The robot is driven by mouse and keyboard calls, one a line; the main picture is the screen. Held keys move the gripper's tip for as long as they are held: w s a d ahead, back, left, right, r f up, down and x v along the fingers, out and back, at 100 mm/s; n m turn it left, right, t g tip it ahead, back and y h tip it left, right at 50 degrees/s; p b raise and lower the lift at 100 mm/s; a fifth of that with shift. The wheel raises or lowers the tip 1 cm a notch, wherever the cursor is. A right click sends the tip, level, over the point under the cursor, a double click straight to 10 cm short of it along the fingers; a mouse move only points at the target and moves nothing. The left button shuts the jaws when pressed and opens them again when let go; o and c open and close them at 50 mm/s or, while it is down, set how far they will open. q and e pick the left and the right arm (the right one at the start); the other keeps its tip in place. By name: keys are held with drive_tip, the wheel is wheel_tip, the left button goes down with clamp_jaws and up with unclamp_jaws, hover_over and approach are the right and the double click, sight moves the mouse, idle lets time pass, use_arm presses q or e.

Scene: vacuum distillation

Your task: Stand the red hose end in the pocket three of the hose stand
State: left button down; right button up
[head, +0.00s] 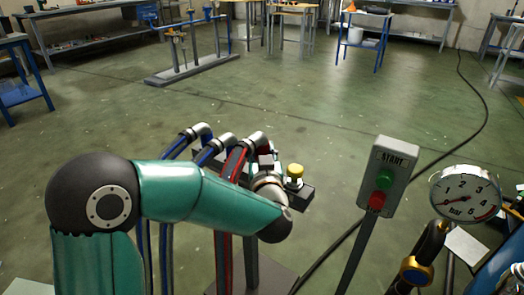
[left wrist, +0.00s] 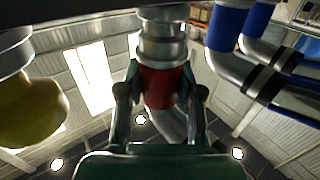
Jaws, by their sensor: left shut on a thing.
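The red hose end is a silver elbow with a red collar (left wrist: 158,88). In the head view its elbow (head: 254,140) tops the red hose, right of two blue hose elbows. My left gripper (left wrist: 160,80) is shut on the red collar, one finger on each side. In the head view my left arm hides most of this gripper. The hose stand shows as a dark block (head: 304,196) on a grey post (head: 250,265), mostly behind my arm. Its pockets are hidden, so I cannot tell how the red end sits in pocket three. My right gripper is not in view.
Two blue hose ends (head: 197,132) stand close on the left. A yellow knob (head: 295,170) is close on the right and also shows in the left wrist view (left wrist: 28,108). A start button box (head: 388,175) and pressure gauge (head: 465,193) stand further right.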

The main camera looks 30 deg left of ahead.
use_arm(q)
drive_tip(key=shift+f+b, duration=1.35)
drive_tip(key=shift+f, duration=0.3)
drive_tip(key=c, duration=0.7)
unclamp_jaws()
drive_tip(key=shift+f, duration=0.1)
drive_tip(key=shift+s+d, duration=0.1)
drive_tip(key=v, duration=1.1)
drive_tip(key=shift+s+d, duration=0.2)
drive_tip(key=shift+s, duration=0.15)
